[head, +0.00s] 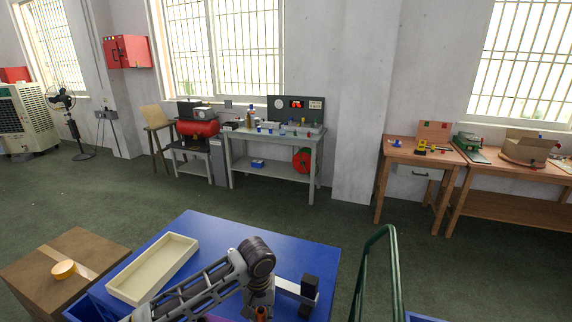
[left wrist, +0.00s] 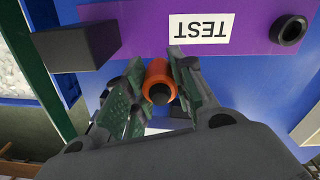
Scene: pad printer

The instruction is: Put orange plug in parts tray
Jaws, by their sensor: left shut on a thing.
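The orange plug (left wrist: 158,70) has a dark round end and sits between the green-padded fingers of my left gripper (left wrist: 158,92) in the left wrist view. The gripper is shut on it. In the head view the left gripper (head: 261,312) is at the bottom edge over the blue table, with a bit of the orange plug showing. The parts tray is probably the empty cream tray (head: 150,270), at the left of the table, left of the gripper. My forearm passes in front of its lower right side. My right gripper is not in view.
The blue table (head: 318,255) carries a purple strip (left wrist: 145,22) with a TEST label (left wrist: 200,28), a black ring (left wrist: 290,30) and a black block (left wrist: 76,47). A cardboard box (head: 95,248) with a tape roll (head: 64,269) stands left. A green rail (head: 360,265) rises at right.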

